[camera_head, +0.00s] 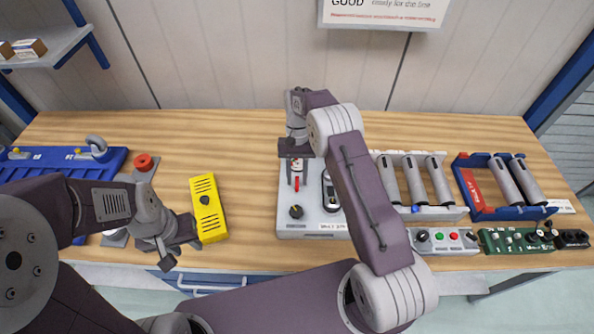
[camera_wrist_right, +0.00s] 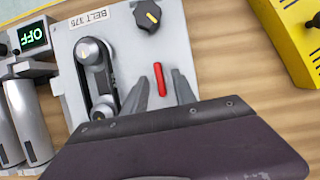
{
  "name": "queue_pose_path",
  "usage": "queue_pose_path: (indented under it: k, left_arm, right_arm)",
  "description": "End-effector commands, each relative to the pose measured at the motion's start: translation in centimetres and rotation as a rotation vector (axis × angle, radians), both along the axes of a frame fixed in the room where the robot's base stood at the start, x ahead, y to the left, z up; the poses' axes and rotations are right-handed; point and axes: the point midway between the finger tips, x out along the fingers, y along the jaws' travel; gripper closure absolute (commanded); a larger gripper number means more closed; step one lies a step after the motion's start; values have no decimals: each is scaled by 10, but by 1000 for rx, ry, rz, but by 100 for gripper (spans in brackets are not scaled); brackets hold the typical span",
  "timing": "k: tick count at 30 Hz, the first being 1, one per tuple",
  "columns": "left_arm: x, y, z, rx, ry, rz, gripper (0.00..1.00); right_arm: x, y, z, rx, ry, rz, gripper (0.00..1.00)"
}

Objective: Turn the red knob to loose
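The red knob (camera_wrist_right: 160,79) is a slim upright bar on a light grey panel (camera_wrist_right: 93,20) labelled BELT 375. It also shows in the head view (camera_head: 297,183). My right gripper (camera_head: 297,177) is above the panel, pointing down. In the right wrist view my right gripper (camera_wrist_right: 159,92) has its two fingers apart, one on each side of the knob's near end; I cannot tell if they touch it. A black knob with a yellow pointer (camera_wrist_right: 148,16) and a belt with pulleys (camera_wrist_right: 97,75) share the panel. My left gripper (camera_head: 181,254) looks open and empty.
A yellow box (camera_head: 207,207) lies beside my left gripper. A red button (camera_head: 144,162) and a blue rack (camera_head: 60,158) are on the left. Roller units (camera_head: 413,180), a blue tray (camera_head: 500,213) and control boxes (camera_head: 441,239) stand on the right. Bare wood lies behind the panel.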

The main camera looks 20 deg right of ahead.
Motion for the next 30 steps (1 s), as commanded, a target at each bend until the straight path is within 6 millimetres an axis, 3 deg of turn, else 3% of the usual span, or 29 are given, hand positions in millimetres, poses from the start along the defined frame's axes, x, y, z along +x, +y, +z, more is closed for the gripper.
queue_pose_path:
  k: [6, 12, 18, 30]
  left_arm:
    - [0, 0, -14, 0, 0, 0, 64]
    - [0, 0, -7, 0, 0, 0, 64]
    - [0, 0, -4, 0, 0, 0, 64]
    - [0, 0, -5, 0, 0, 0, 64]
  right_arm:
    - [17, -5, 37, 0, -7, -1, 67]
    - [28, -7, 69, 0, -2, 0, 67]
    - [31, -8, 78, 0, -1, 0, 67]
    - [31, -8, 79, 0, 0, 0, 67]
